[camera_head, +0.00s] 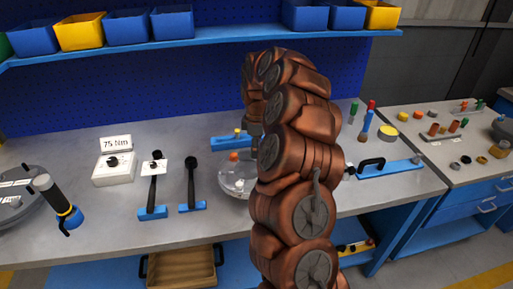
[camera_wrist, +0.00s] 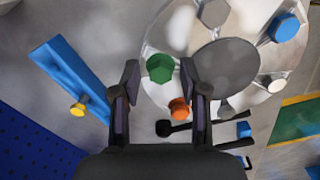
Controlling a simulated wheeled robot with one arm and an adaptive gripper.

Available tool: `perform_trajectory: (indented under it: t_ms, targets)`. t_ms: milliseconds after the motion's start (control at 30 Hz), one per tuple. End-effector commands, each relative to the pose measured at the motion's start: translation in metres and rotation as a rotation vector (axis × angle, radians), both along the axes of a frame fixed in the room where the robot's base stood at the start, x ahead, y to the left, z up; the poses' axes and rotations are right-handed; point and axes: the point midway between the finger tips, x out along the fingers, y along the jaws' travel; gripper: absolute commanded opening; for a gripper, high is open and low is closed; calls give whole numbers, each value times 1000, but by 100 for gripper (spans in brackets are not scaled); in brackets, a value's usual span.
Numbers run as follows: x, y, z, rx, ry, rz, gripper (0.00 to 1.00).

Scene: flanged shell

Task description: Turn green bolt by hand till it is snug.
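In the wrist view the green bolt (camera_wrist: 160,68) has a hex head and stands at the rim of the round, shiny flanged shell (camera_wrist: 160,35). My gripper (camera_wrist: 159,70) is open, with one finger on each side of the green head and a visible gap on both sides. I cannot tell how far the fingertips are above it. An orange bolt (camera_wrist: 179,108) is close by, near the right finger. A blue bolt (camera_wrist: 285,27) and several grey bolts (camera_wrist: 272,82) sit around the rim. In the head view my arm hides the green bolt and part of the shell (camera_head: 232,188).
A blue block with a yellow knob (camera_wrist: 77,109) lies left of my gripper. In the head view, two black-handled tools (camera_head: 191,175) on blue stands and a "75 Nm" sign (camera_head: 116,143) stand left of the shell.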

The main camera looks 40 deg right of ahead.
Motion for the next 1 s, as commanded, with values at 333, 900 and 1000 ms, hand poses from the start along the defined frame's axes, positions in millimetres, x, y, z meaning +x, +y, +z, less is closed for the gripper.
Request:
perform_trajectory:
  t_ms: [333, 900, 1000]
  targets:
    - [0, 0, 0, 0, 0, 0, 4]
    - [-1, 0, -3, 1, 0, -102, 0]
    - [-1, 0, -4, 0, 1, -169, 0]
